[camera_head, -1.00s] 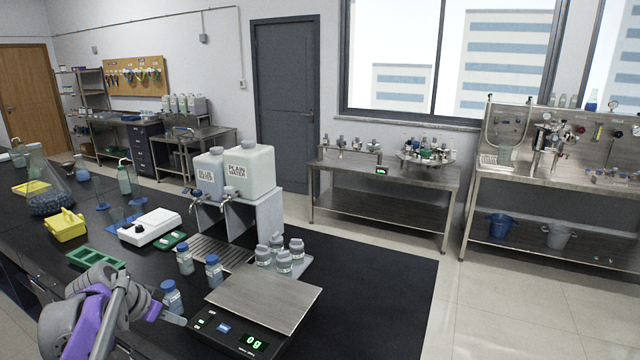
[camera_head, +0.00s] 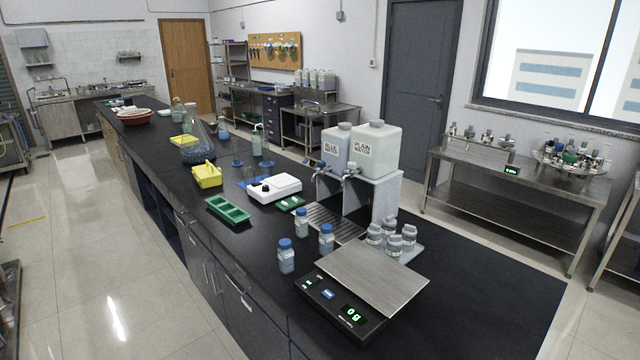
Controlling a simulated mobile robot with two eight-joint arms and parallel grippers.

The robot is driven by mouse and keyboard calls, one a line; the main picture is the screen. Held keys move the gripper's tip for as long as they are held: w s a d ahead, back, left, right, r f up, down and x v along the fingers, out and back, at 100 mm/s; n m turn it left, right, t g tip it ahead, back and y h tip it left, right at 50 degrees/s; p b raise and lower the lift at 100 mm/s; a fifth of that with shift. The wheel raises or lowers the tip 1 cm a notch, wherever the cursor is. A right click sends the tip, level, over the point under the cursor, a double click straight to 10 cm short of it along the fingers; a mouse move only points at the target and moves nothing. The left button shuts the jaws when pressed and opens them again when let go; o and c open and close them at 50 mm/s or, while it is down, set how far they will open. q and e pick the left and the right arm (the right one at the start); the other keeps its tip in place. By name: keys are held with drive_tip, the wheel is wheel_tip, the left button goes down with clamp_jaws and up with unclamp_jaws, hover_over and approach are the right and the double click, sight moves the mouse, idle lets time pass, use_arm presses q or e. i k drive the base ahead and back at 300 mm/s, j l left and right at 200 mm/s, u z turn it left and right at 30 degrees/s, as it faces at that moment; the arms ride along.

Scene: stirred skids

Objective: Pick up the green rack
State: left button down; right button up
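The green rack (camera_head: 228,210) is a tray-like block with several open compartments. It lies flat on the black bench top (camera_head: 262,240), close to the bench's front-left edge. It looks empty. Neither of my grippers shows in the head view now, so I cannot see where they are or whether they are open.
A yellow caddy (camera_head: 207,175) stands behind the rack and a white stirrer (camera_head: 274,188) to its right. Blue-capped bottles (camera_head: 286,256) and a scale (camera_head: 345,300) reading 0 g are nearer. Two water tanks (camera_head: 374,150) stand on a stand. Floor (camera_head: 90,250) left of the bench is clear.

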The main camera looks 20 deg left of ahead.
sight(231, 213)
drive_tip(key=u, duration=1.45)
drive_tip(key=i+j+z, duration=0.15)
drive_tip(key=i, duration=0.25)
drive_tip(key=i+j+z, duration=0.15)
drive_tip(key=i+j, duration=0.25)
drive_tip(key=i+j+z, duration=0.1)
drive_tip(key=i+j, duration=0.3)
drive_tip(key=i+j+z, duration=0.15)
drive_tip(key=i+j, duration=0.2)
drive_tip(key=i+j+z, duration=0.15)
drive_tip(key=i+j, duration=0.2)
drive_tip(key=i+j+z, duration=0.15)
drive_tip(key=i+j, duration=0.15)
drive_tip(key=j, duration=0.25)
drive_tip(key=i+j+z, duration=0.15)
drive_tip(key=i+j, duration=0.15)
drive_tip(key=j, duration=0.2)
drive_tip(key=i+j+z, duration=0.15)
drive_tip(key=j, duration=0.4)
drive_tip(key=i+l, duration=0.05)
drive_tip(key=i, duration=0.05)
